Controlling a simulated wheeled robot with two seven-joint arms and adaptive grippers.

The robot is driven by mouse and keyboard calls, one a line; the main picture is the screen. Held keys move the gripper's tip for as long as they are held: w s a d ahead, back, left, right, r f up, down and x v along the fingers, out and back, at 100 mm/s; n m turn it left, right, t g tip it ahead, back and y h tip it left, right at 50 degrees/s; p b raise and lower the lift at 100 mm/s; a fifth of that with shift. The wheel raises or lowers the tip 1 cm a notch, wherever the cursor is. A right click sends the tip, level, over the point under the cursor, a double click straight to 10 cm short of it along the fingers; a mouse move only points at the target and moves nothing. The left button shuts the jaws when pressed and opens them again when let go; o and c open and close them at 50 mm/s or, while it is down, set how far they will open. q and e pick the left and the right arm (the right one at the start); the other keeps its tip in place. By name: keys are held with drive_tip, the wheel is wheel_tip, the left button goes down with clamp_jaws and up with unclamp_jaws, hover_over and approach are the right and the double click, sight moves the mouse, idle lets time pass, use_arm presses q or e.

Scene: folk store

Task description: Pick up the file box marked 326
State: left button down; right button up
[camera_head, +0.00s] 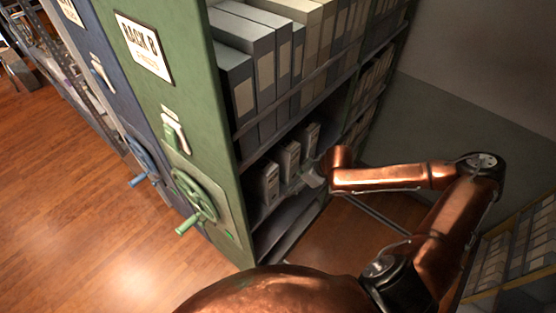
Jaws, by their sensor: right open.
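On the lower shelf of the green rack, three grey file boxes stand upright, apart from one another: a front one (269,184), a middle one (289,158) and a back one (312,138). Their labels are too small to read, so I cannot tell which is marked 326. My right gripper (313,178) is at the shelf opening, close to the middle and back boxes. It is open and holds nothing that I can see; its fingers are small and partly hidden by the wrist. I cannot tell whether it touches a box. My left gripper is out of view.
The green rack end panel (190,100) carries a sign and a crank wheel (195,197). Taller file boxes (262,65) fill the shelf above. A blue rack (110,75) stands at left. Another filled shelf (515,240) stands at lower right. Wooden floor (80,220) is clear at left.

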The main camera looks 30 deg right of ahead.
sight(285, 147)
drive_tip(key=w+d+r+m+t, duration=0.1)
drive_tip(key=w+d+r+m, duration=0.1)
drive_tip(key=d+r, duration=0.4)
drive_tip(key=shift+h, duration=0.3)
drive_tip(key=w+a+p, duration=0.1)
drive_tip(key=w, duration=0.2)
drive_tip(key=w+a+p, duration=0.1)
drive_tip(key=w, duration=0.3)
drive_tip(key=w+a+p, duration=0.1)
drive_tip(key=w+p, duration=0.1)
drive_tip(key=w, duration=0.2)
drive_tip(key=shift+a+f, duration=0.1)
drive_tip(key=shift+f, duration=0.3)
drive_tip(key=p+x, duration=0.1)
drive_tip(key=x, duration=0.4)
drive_tip(key=shift+s, duration=0.2)
drive_tip(key=shift+c, duration=0.6)
drive_tip(key=c, duration=1.7)
drive_tip(key=shift+w+r, duration=0.15)
drive_tip(key=shift+w, duration=0.05)
clamp_jaws()
